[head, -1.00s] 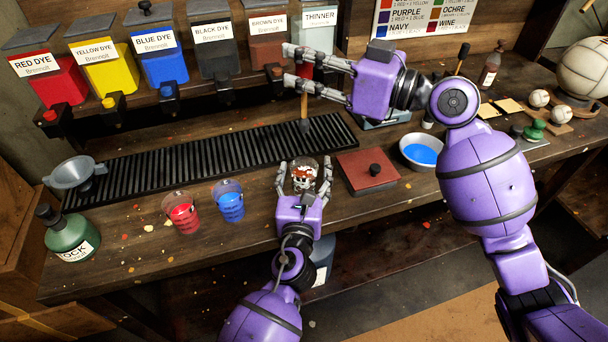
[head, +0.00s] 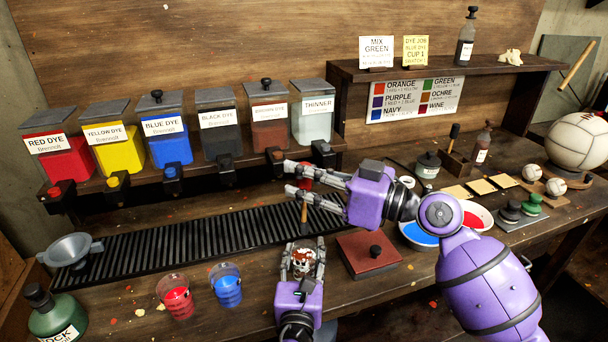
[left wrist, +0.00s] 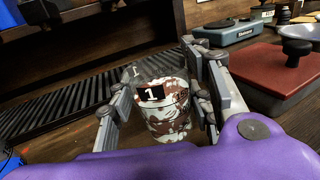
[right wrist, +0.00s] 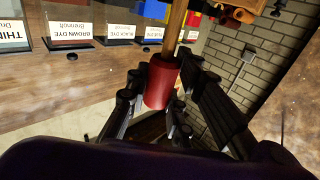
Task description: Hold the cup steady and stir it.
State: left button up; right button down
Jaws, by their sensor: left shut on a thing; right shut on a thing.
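The clear cup (head: 303,262) with a black "1" label and mottled brown-and-white sides stands upright on the bench. My left gripper (head: 303,256) is shut around it; in the left wrist view the cup (left wrist: 165,108) sits between the fingers. My right gripper (head: 296,180) is shut on the stirring stick (head: 304,212), high above the cup. In the right wrist view the stick's red grip (right wrist: 161,82) is between the fingers. The stick hangs roughly upright over the cup, its lower end seemingly above the rim. The left wrist view shows no stick in the cup.
A red cup (head: 176,298) and a blue cup (head: 226,286) stand left of my left gripper. A dark red lidded block (head: 368,256) is close on the right. A ribbed drip grate (head: 180,240) and dye dispensers (head: 168,145) lie behind. Bowls (head: 419,232) stand further right.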

aim_at(306, 232)
jog(key=shift+f, duration=6.5)
jog(key=shift+d, duration=0.15)
